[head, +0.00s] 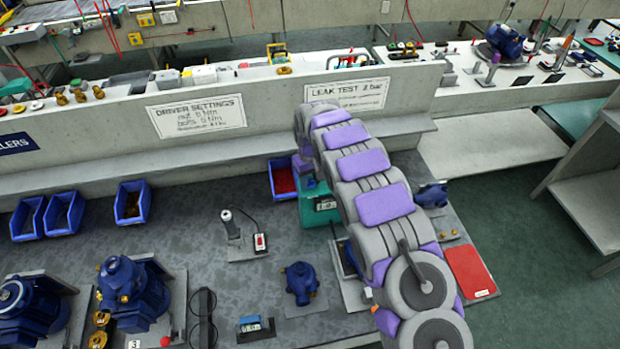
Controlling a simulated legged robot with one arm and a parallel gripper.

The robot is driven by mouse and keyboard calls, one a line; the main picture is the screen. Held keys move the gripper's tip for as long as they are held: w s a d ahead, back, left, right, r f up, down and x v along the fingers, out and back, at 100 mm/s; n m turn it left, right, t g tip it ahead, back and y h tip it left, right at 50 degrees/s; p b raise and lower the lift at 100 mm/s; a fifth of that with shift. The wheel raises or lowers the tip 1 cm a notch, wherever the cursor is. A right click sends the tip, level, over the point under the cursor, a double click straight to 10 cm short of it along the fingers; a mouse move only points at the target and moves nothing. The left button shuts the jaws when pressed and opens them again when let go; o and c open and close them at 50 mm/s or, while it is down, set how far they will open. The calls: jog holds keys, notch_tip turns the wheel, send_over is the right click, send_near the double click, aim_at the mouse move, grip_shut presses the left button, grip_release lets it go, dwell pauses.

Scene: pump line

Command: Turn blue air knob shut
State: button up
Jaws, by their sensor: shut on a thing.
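My arm, with grey and purple segments, rises from the lower right and bends down at its far end over the back of the bench. My gripper's fingers cannot be made out; the arm hides that spot. A teal box (318,207) with a small display stands just below the arm's far end, partly covered by the arm. I cannot make out a blue air knob; it may be hidden behind the arm. Whether anything is held or turned cannot be seen.
Blue bins (133,201) line the back left, and a red-filled bin (284,180) sits left of the teal box. Blue pumps (131,290) stand at front left. A small blue pump body (301,283) and a red tray (469,272) flank the arm. A low wall (60,140) runs behind.

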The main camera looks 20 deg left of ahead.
jog(key=shift+c, duration=1)
jog(key=m+p, duration=0.1)
jog(key=m, duration=0.3)
jog(key=shift+m, duration=0.3)
jog(key=m+p, duration=0.1)
jog(key=m, duration=0.8)
jog(key=shift+a+r+m+p, duration=0.1)
jog(key=shift+m+p, duration=0.3)
jog(key=shift+m, duration=1.7)
